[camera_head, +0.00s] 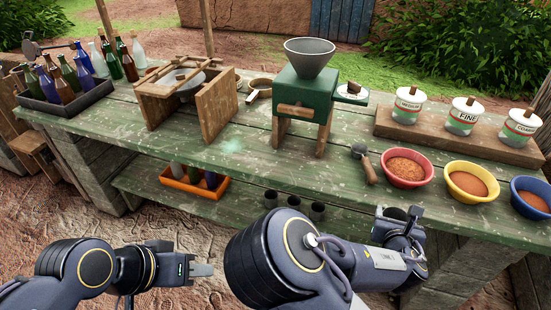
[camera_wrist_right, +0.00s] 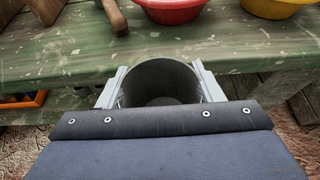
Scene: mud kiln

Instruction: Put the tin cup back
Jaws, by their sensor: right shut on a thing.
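A grey tin cup (camera_wrist_right: 163,78) sits between the two fingers of my right gripper (camera_wrist_right: 158,85), its open mouth showing in the right wrist view. The fingers press on its two sides. In the head view my right gripper (camera_head: 403,218) holds the cup in front of the table's front edge, and my arm hides part of it. Several dark cups (camera_head: 293,202) stand on the lower shelf (camera_head: 240,212), left of my right gripper. My left gripper (camera_head: 203,270) is in front of the table at lower left, empty, its finger gap not clear.
The green table (camera_head: 230,150) carries a green grinder (camera_head: 305,95), a wooden frame (camera_head: 160,110), a bottle tray (camera_head: 65,107), and red (camera_head: 408,180), yellow (camera_head: 470,195) and blue (camera_head: 530,212) bowls. A scoop (camera_head: 365,165) lies by the red bowl. An orange crate (camera_head: 194,195) stands on the shelf.

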